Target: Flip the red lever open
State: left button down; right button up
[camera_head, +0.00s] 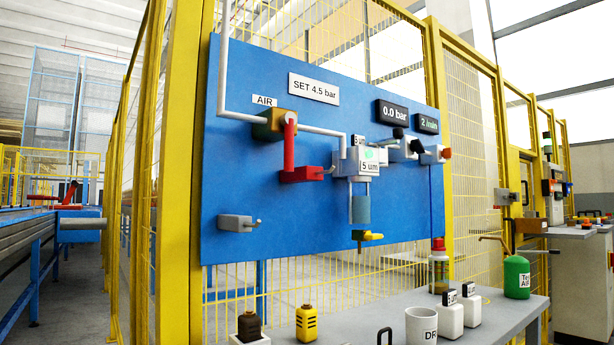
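The red lever (289,152) hangs straight down from a brass-coloured valve (270,124) under the "AIR" label (264,100). The valve sits on a pale pipe (322,130) on the blue panel (238,180). The lever stands crosswise to the pipe that runs right from the valve. A red block (305,174) with a small pin sits at the lever's lower end; I cannot tell whether they touch. The display (394,113) reads 0.0 bar. Neither of my grippers is in view.
A grey filter unit (365,161) with a yellow tap (368,236) is right of the lever. A grey box with a hook (239,223) is below left. A grey table (380,305) with bottles and a mug stands below the panel. Yellow fence posts (178,200) flank the panel.

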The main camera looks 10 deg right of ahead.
aim_at(288, 120)
jog(key=k+l, duration=0.15)
jog(key=l, duration=0.35)
jog(key=k+l+z, duration=0.15)
jog(key=l, duration=0.9)
jog(key=k+l+z, duration=0.15)
jog(key=l, duration=0.4)
